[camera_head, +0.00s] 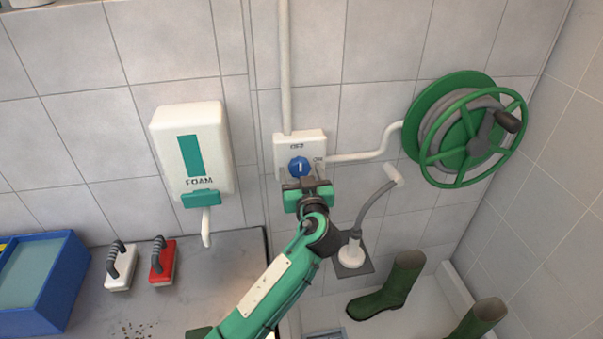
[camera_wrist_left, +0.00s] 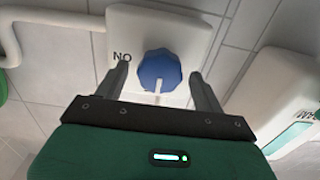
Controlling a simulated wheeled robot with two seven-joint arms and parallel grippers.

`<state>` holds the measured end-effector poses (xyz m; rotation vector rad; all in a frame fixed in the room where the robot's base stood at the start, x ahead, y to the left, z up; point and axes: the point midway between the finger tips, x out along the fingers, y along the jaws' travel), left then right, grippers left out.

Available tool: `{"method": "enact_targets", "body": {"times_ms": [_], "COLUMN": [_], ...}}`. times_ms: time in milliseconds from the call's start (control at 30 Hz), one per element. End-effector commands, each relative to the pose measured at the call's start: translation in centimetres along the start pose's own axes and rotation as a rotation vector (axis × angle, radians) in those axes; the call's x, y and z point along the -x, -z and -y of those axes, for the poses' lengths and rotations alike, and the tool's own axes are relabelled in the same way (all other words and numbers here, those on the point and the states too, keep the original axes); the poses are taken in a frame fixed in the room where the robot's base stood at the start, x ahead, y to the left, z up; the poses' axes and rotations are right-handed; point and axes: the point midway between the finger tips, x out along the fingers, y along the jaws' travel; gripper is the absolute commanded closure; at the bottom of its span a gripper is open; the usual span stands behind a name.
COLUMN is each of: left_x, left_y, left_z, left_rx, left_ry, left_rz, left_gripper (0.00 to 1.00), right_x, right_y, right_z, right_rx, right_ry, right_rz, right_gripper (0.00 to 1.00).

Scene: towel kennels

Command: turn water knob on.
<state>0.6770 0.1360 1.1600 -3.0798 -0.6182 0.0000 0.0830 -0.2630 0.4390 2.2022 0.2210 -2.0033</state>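The blue water knob (camera_head: 299,167) sits on a white wall box (camera_head: 287,145) on the tiled wall, at the lower end of a vertical pipe. In the left wrist view the knob (camera_wrist_left: 159,70) shows a white pointer mark, and the letters "NO" are on the box (camera_wrist_left: 190,22) beside it. My left gripper (camera_head: 304,180) is at the knob from below. In the left wrist view its two fingers (camera_wrist_left: 158,84) are spread apart, one on each side of the knob, with gaps visible. My right gripper is not in either view.
A white foam dispenser (camera_head: 217,150) hangs left of the box. A green hose reel (camera_head: 440,130) is at the right. A shower-like hose fitting (camera_head: 351,250) and green boots (camera_head: 390,287) are below. Brushes (camera_head: 162,262) and a blue bin (camera_head: 52,312) are on the counter.

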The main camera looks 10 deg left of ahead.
Motion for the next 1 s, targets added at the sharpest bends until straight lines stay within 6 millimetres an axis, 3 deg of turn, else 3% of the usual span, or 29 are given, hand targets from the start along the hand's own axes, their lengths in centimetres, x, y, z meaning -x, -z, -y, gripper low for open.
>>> {"method": "enact_targets", "body": {"times_ms": [33,233,633,1000], "left_x": [0.01,0.03,0.03,0.02], "left_y": [0.00,0.00,-0.08,-0.01], "left_z": [0.00,0.00,0.02,0.03], "left_rx": [0.000,0.000,-0.071,-0.362], "left_ry": [0.000,0.000,0.000,0.000], "left_rz": [0.000,0.000,0.000,0.001], "left_gripper": [0.38,0.75,0.75,0.75], "right_x": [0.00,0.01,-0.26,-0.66], "right_y": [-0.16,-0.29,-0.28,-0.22], "right_z": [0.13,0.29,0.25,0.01], "right_rx": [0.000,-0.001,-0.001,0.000], "right_ry": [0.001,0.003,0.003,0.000], "right_rz": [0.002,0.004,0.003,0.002], "right_gripper": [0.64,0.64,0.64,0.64]}}
